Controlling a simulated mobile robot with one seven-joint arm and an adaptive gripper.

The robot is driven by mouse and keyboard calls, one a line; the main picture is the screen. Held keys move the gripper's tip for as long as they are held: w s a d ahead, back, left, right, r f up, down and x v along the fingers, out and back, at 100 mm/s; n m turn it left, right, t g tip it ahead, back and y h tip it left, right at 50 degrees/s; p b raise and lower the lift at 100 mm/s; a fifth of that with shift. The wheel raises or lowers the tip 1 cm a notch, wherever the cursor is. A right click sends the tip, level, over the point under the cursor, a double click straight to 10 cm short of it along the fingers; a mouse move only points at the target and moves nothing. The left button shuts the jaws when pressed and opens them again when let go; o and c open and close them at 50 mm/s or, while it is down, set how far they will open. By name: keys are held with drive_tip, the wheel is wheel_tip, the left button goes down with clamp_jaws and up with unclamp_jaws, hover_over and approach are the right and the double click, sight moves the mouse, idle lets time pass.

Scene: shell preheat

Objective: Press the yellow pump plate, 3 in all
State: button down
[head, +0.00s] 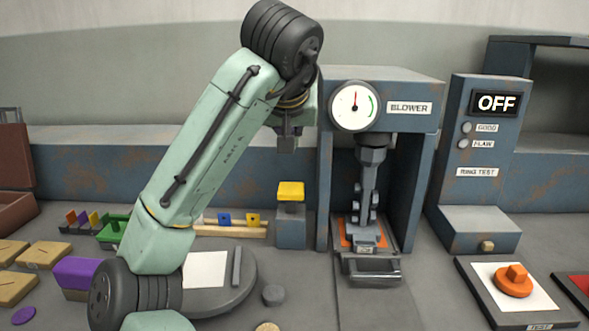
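The yellow pump plate (291,191) lies flat on top of a small grey-blue block (291,229) in front of the wall, left of the blower machine. My gripper (287,147) points down above the plate, with a clear gap between them. Its fingers show as one compact dark block, so I cannot tell whether they are open or shut. Nothing is visible hanging from it.
The blower cabinet (408,103) with a round gauge (355,106) stands right of the plate. A ring test box (480,150) reads OFF. A low rack (230,230) with coloured pieces is left of the plate. An orange part (513,281) lies on a tray at front right.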

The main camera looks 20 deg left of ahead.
drive_tip(key=shift+s, duration=0.15)
drive_tip(key=p, duration=0.2)
hover_over(294, 190)
wheel_tip(294, 190, down, 7)
drive_tip(key=shift+s+r, duration=0.1)
drive_tip(key=shift+r, duration=0.05)
wheel_tip(294, 190, down, 3)
drive_tip(key=shift+a+r, duration=0.1)
drive_tip(key=shift+r, duration=0.1)
drive_tip(key=shift+f, duration=0.85)
wheel_tip(294, 190, down, 4)
drive_tip(key=shift+r+b, duration=0.1)
drive_tip(key=shift+b, duration=0.9)
drive_tip(key=shift+r, duration=0.1)
